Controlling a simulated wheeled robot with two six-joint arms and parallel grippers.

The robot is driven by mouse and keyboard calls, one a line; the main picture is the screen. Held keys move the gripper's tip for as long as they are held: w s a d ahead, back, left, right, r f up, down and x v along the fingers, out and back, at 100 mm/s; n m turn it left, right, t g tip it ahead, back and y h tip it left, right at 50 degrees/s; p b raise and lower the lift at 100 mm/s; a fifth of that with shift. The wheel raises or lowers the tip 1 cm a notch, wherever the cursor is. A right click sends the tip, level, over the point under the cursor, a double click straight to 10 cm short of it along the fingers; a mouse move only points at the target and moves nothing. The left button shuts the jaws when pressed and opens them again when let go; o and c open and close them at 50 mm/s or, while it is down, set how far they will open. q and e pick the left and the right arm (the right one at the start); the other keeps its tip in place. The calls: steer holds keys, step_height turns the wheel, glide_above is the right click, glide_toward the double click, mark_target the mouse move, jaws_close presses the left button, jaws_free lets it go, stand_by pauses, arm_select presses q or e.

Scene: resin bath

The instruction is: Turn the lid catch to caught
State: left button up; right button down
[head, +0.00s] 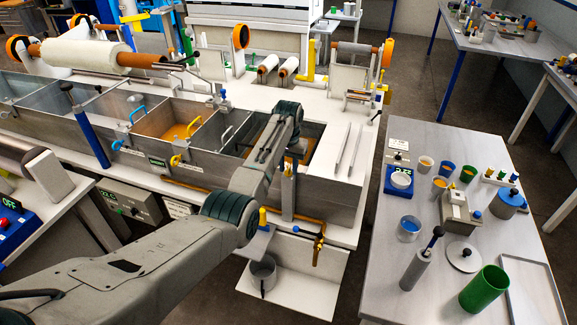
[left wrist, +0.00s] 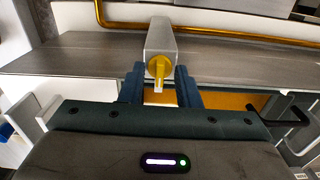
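In the head view the post (head: 288,198) stands at the front wall of the tank, below the end of my left arm. My left gripper (left wrist: 160,84) has its two dark blue fingers apart, one on each side of the yellow lever. Gaps show between the lever and the fingers, so it seems untouched. In the head view my arm hides most of this gripper. My right gripper is not seen.
A brass pipe (left wrist: 130,25) runs along the tank front near the post. The long grey tank (head: 335,200) has several compartments, some with amber liquid. Two thin rods (head: 349,150) lie on the white top to the right. A table with cups (head: 425,163) stands further right.

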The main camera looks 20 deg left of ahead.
mark_target(288, 168)
arm_select(q)
step_height(288, 168, up, 11)
steer(key=b, duration=0.4)
steer(key=shift+f, duration=0.1)
